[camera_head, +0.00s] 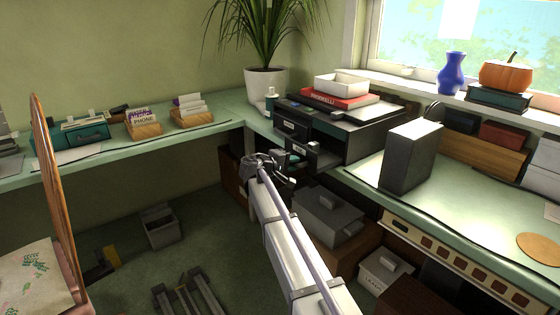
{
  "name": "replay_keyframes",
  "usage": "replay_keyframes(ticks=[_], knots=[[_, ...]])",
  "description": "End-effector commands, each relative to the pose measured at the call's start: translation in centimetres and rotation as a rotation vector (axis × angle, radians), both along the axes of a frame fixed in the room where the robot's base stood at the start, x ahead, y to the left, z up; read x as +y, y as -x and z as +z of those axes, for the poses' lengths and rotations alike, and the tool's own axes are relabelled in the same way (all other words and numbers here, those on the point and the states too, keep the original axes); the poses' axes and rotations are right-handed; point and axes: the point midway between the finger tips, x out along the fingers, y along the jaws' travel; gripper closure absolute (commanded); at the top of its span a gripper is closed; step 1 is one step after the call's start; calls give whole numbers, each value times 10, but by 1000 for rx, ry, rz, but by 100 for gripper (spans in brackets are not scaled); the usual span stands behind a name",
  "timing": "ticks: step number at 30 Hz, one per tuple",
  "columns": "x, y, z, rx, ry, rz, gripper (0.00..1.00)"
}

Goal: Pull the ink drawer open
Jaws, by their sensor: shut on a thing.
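A dark desktop unit (365,135) stands on the green desk near the corner, with small labelled drawer fronts on its left-facing side. One low drawer (318,158) with a pale label appears to stick out of the unit; its label is too small to read, so I cannot tell that it is the ink drawer. My gripper (290,164) is at the front of this unit, low and at desk-edge height. It is shut on what looks like a drawer handle. The fingertips and the handle are small and partly hidden by my wrist.
A red book and white tray (342,85) lie on the unit. A potted plant (266,85) stands behind it. A dark upright box (411,156) is on the right desk. A wooden chair (60,200) is at left. A grey case (328,213) sits under the desk.

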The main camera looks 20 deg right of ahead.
Motion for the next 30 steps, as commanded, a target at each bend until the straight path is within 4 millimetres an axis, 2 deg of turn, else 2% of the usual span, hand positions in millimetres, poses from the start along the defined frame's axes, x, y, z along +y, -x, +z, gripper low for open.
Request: replay_keyframes(ticks=[8,9,17,25,30], knots=[[0,0,0,-1,1,0,100],[0,0,0,-1,1,0,80],[0,0,0,-1,0,0,57],[3,1,2,0,0,0,57],[31,13,10,0,0,2,57]])
